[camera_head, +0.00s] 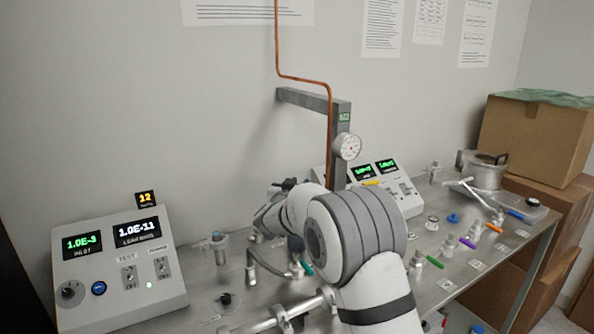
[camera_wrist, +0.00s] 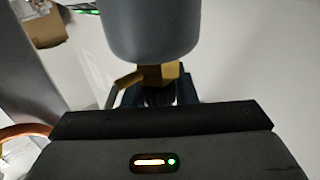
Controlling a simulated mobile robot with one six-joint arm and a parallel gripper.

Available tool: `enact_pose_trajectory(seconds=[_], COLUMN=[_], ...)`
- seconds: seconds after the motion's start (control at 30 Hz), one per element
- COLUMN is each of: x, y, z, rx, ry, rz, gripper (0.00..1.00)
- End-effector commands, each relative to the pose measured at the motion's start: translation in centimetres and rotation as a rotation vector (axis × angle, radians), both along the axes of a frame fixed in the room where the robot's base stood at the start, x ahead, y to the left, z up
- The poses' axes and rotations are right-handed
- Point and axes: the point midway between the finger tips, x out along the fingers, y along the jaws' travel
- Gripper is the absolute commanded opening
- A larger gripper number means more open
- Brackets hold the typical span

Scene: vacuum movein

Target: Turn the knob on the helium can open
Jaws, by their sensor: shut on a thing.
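A large grey-blue cylinder, seemingly the helium can (camera_wrist: 150,28), fills the top middle of the wrist view. A brass fitting with a small lever-like piece, seemingly its knob (camera_wrist: 160,72), shows at its end facing my gripper. My gripper (camera_wrist: 158,95) is shut on the brass knob, its dark fingers on either side of it. The exact contact is partly hidden by the gripper body. In the head view my arm covers the can, and the gripper is mostly hidden behind it.
A copper pipe (camera_head: 329,125) and a gauge (camera_head: 347,147) rise behind. Several coloured-handled valves and a metal pot (camera_head: 483,171) crowd the bench's right. Cardboard boxes (camera_head: 540,135) stand beyond.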

Motion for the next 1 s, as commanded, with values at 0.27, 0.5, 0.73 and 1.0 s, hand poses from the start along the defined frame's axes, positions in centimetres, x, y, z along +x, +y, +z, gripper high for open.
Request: enact_pose_trajectory(seconds=[0.27, 0.5, 0.73, 1.0], x=[-0.1, -0.3, -0.6, -0.8], y=[-0.2, -0.5, -0.9, -1.0], z=[0.6, 0.4, 0.2, 0.2], rx=[-0.001, 0.0, 0.001, 0.002], ry=[0.001, -0.001, -0.002, -0.003], rz=[-0.261, -0.489, -0.695, -0.845], gripper=[0.02, 0.02, 0.02, 0.02])
